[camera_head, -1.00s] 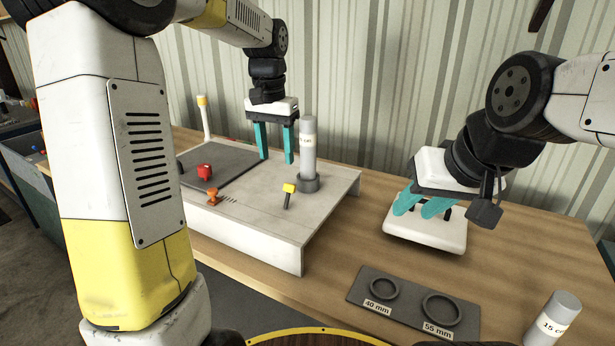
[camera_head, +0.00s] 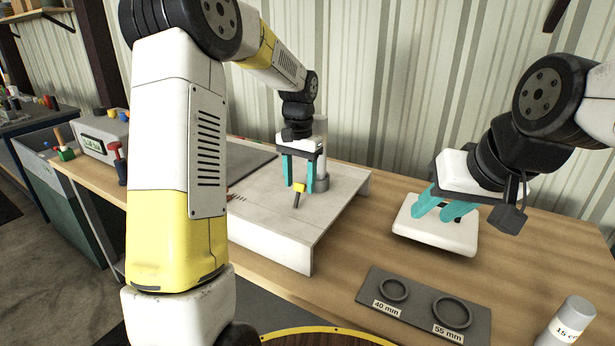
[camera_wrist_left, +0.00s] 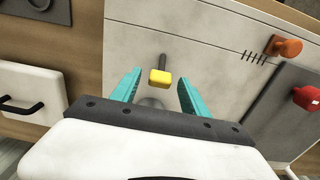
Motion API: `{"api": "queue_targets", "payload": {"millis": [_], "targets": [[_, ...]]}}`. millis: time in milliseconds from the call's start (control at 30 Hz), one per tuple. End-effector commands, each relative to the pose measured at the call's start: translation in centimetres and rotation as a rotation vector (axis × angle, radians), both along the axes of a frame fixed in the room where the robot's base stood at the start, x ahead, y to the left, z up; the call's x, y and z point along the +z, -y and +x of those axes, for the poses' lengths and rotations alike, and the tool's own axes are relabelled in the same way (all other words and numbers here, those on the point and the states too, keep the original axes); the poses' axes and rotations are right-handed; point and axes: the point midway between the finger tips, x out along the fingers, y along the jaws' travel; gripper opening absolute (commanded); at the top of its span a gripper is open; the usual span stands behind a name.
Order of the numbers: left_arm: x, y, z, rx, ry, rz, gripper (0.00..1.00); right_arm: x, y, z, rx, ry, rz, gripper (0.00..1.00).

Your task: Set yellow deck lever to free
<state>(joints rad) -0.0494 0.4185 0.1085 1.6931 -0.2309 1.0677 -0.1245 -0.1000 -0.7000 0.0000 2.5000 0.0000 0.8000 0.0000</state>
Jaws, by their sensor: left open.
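The yellow-capped deck lever (camera_head: 299,187) stands tilted on a dark stem on the pale deck panel (camera_head: 270,238). In the left wrist view the yellow cap (camera_wrist_left: 160,78) lies between the two teal fingers, with a gap on each side. My left gripper (camera_head: 300,190) is open over the lever, fingers pointing down. I cannot tell whether the fingertips are below the cap's height. My right gripper (camera_head: 433,214) is at the white block with a black handle (camera_head: 440,238) on the right; its fingers are apart, and their contact with the handle is unclear.
An orange knob (camera_wrist_left: 288,47) and red knob (camera_wrist_left: 305,97) sit further along the panel. A ring plate (camera_head: 420,306) and a labelled cylinder (camera_head: 568,322) lie at the front right.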

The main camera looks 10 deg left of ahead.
Motion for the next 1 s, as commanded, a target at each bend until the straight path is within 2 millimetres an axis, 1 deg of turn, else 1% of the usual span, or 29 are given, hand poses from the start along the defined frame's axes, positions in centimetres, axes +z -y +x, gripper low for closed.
{"api": "queue_targets", "payload": {"millis": [200, 467, 500, 1000], "targets": [[-0.04, -0.02, 0.01, 0.0, 0.0, 0.0, 0.53, 0.0, 0.0, 0.0, 0.0, 0.0, 0.0, 0.36], [-0.01, -0.01, 0.0, 0.0, 0.0, 0.0, 0.02, 0.0, 0.0, 0.0, 0.0, 0.0, 0.0, 0.36], [-0.01, -0.02, 0.01, 0.0, 0.0, 0.0, 0.0, 0.0, 0.0, 0.0, 0.0, 0.0, 0.0, 0.36], [0.03, -0.02, 0.01, 0.0, 0.0, 0.001, 0.0, 0.0, 0.0, 0.0, 0.0, 0.0, 0.0, 0.36]]}}
